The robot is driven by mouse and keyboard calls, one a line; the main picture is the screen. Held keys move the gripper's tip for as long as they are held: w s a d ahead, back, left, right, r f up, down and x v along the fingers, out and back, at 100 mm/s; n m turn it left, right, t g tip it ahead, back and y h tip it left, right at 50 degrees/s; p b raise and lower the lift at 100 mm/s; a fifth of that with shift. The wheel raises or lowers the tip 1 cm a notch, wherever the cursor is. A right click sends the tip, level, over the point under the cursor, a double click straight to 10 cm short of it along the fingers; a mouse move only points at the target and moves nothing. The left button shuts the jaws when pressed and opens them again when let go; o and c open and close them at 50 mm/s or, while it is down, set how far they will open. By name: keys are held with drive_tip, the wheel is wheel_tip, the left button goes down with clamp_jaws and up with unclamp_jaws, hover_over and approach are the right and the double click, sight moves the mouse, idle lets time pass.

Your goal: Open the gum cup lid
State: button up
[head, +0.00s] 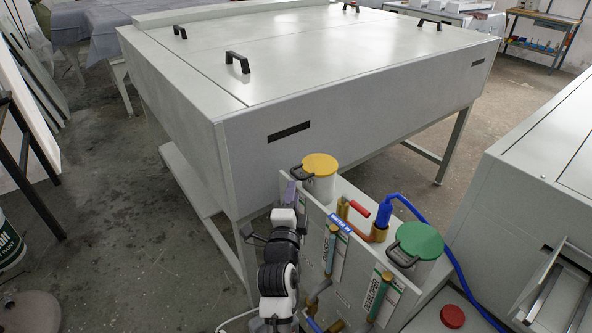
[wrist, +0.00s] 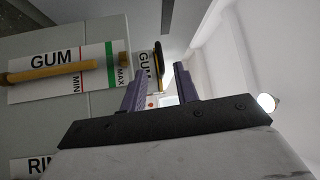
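The gum cup has a round yellow lid (head: 320,164) with a black loop handle (head: 302,172) on its left side. The lid lies flat on the cup in the head view. In the wrist view the lid (wrist: 156,68) shows edge-on beside the GUM label (wrist: 52,60). My gripper (head: 290,192) is just below and left of the handle. In the wrist view its two purple fingers (wrist: 160,72) stand apart, with the lid's edge seen in the gap between them. I cannot tell whether a finger touches the handle.
A second cup with a green lid (head: 420,240) stands to the right on the same panel. A blue hose (head: 433,235) and a red-handled valve (head: 358,213) lie between the cups. The large grey processor (head: 340,120) is close behind. A red button (head: 452,316) is at lower right.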

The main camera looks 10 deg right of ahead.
sight(296, 175)
drive_tip(key=p+x, duration=0.2)
drive_tip(key=x, duration=0.4)
drive_tip(key=shift+w+d, duration=0.15)
drive_tip(key=shift+w, duration=0.25)
clamp_jaws()
